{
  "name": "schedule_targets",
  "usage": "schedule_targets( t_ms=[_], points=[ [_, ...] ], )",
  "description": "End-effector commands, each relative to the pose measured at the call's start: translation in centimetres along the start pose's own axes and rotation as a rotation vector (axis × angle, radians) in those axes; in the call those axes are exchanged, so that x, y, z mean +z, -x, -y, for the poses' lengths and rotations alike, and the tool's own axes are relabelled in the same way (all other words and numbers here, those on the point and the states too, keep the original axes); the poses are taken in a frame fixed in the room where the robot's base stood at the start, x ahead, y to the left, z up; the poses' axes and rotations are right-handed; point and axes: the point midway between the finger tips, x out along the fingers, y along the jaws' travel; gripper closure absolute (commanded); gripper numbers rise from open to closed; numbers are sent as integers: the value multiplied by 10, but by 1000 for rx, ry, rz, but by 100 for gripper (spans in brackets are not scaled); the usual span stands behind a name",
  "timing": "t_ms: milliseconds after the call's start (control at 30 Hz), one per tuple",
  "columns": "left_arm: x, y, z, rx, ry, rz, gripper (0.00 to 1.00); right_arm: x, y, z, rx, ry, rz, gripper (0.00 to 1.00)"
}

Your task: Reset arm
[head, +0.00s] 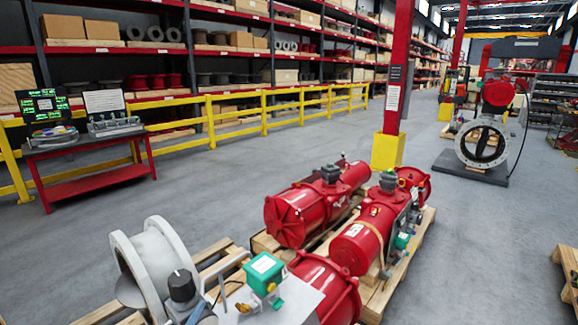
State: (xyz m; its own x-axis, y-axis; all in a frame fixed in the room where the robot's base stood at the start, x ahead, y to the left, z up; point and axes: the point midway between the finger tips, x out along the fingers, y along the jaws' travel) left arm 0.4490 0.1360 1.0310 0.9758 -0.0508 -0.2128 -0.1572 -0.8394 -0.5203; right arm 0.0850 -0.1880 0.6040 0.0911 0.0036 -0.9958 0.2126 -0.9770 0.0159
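Neither of my grippers is in view, and I cannot see what they hold or touch. Red valve actuators lie on a wooden pallet (377,301) in the middle: one at the left (293,215) and one at the right (361,243). Another red cylinder (327,284) is cut off by the bottom edge. In front of it is a green-topped box (264,268) with yellow fittings. A large grey flanged valve body (152,259) stands at the lower left.
A red cart (92,177) with a screen stands at the left before a yellow railing (236,111) and stocked shelves. A red post with a yellow base (387,150) stands behind the pallet. A flanged valve (483,143) stands at the right. The grey floor at right centre is clear.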

Motion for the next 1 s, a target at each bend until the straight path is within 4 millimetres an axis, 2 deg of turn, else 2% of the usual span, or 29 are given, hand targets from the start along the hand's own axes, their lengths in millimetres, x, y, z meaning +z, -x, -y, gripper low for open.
schedule_targets(
  t_ms=[33,100,200,333,500,600,800,933,1000],
  points=[
    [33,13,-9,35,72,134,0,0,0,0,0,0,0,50],
    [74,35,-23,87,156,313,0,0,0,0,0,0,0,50],
    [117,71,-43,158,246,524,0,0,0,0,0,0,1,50],
    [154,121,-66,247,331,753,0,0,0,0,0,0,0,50],
    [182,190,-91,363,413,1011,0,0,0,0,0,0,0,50],
    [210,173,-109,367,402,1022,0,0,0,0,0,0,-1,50],
    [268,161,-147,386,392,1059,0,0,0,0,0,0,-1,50],
    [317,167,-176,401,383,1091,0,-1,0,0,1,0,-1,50],
    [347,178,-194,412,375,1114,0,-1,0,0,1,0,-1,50]
  ],
)
